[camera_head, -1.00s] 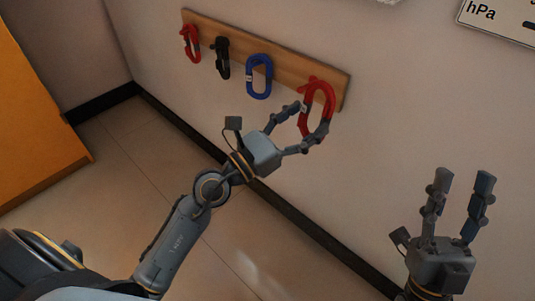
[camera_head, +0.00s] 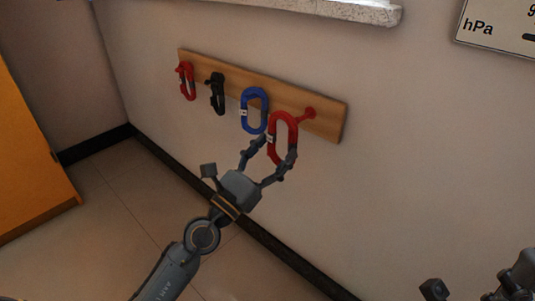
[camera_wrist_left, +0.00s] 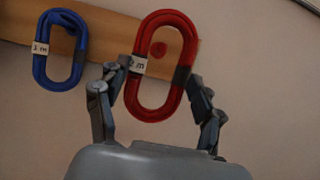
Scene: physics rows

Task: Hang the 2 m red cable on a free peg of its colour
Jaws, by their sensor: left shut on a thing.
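A red cable (camera_head: 272,148), coiled in an oval loop, is in my left gripper (camera_head: 276,148), whose fingers close on both sides of it. In the left wrist view the red cable (camera_wrist_left: 145,112) is upright, its white label partly covered by a finger. A red peg (camera_head: 310,113) stands on the board's right end. In the head view it is right of the loop, its tip by the cable's edge; in the wrist view the red peg (camera_wrist_left: 157,48) shows through the loop's opening. I cannot tell the gap between them. My right gripper (camera_head: 510,284) is cut off at the bottom right.
The wooden board (camera_head: 229,78) on the wall also bears a red cable (camera_head: 186,81) at the left end, a black one (camera_head: 217,93) and a blue one (camera_head: 254,110) close beside the held loop. A pale ledge (camera_head: 350,10) juts out above.

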